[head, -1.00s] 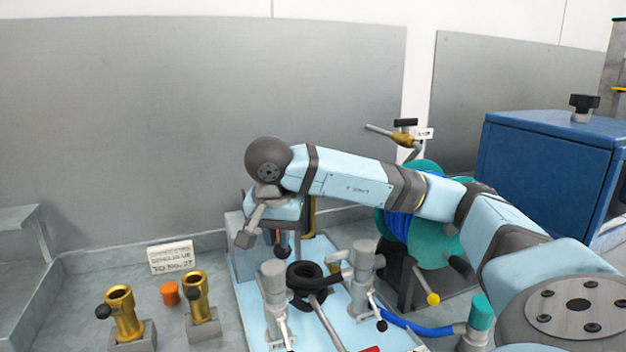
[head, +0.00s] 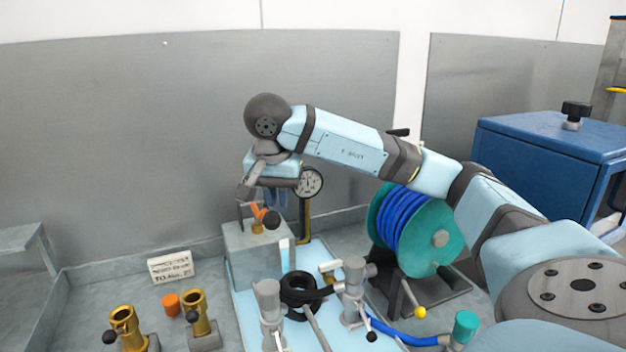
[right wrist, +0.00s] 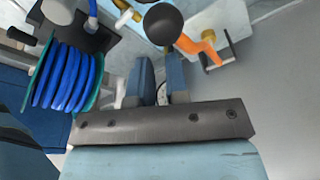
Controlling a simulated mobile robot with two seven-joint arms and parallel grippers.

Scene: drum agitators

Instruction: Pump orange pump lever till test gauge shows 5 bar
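The orange pump lever (head: 258,211) with its black ball knob (head: 272,218) stands above the grey pump block (head: 258,250). In the right wrist view the lever (right wrist: 195,44) and knob (right wrist: 163,24) lie just beyond my fingertips. My right gripper (head: 278,198) is over the lever. Its two fingers (right wrist: 158,62) are parted by a narrow gap with nothing seen between them. Contact with the knob cannot be told. The round test gauge (head: 309,182) stands on a brass stem right behind the gripper; its needle is too small to read. My left gripper is out of view.
A black hose coil (head: 299,284) and grey valves are in front of the pump. A teal reel (head: 440,262) with blue hose stands right. Brass fittings (head: 125,322) and a label block (head: 170,266) are left. A blue cabinet (head: 550,150) stands at the back right.

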